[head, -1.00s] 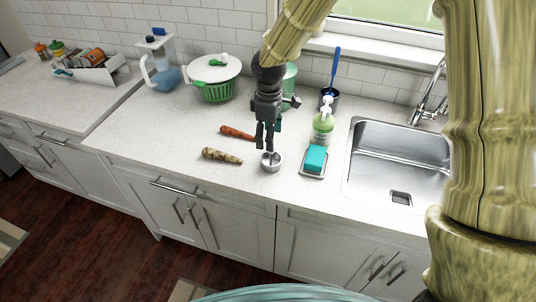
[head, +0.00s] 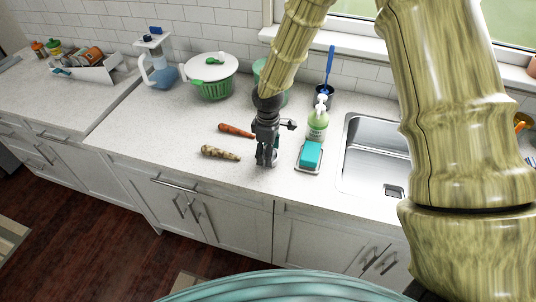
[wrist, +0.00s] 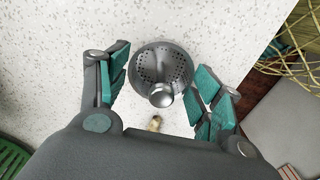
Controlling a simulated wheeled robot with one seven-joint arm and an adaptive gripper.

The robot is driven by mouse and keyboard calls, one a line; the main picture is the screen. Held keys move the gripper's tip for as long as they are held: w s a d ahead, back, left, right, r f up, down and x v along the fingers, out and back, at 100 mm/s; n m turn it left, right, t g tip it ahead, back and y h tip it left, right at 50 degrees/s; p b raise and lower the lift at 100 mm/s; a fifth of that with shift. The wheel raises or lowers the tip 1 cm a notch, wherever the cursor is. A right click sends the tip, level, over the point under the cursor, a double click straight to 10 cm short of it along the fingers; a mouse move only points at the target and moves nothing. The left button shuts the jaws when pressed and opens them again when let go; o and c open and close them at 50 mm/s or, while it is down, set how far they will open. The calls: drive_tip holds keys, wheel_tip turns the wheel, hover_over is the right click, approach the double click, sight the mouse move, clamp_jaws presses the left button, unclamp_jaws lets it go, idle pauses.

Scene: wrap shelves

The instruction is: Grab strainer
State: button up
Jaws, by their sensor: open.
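The strainer (wrist: 158,66) is a small round metal sink strainer with holes around its bowl and a shiny knob in the middle. In the wrist view it lies on the speckled white counter between the two teal-padded fingers of my gripper (wrist: 162,88). The fingers are open, one on each side of it, and I see no clear grip on it. In the head view my gripper (head: 266,163) points down near the counter's front edge and hides the strainer.
A teal sponge (head: 311,154) on a dish, a green soap bottle (head: 317,122) and the sink (head: 372,150) are to the right.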

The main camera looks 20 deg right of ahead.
drive_tip(key=shift+f, duration=0.7)
drive_tip(key=shift+c, duration=0.4)
drive_tip(key=c, duration=0.6)
drive_tip(key=shift+r, duration=0.15)
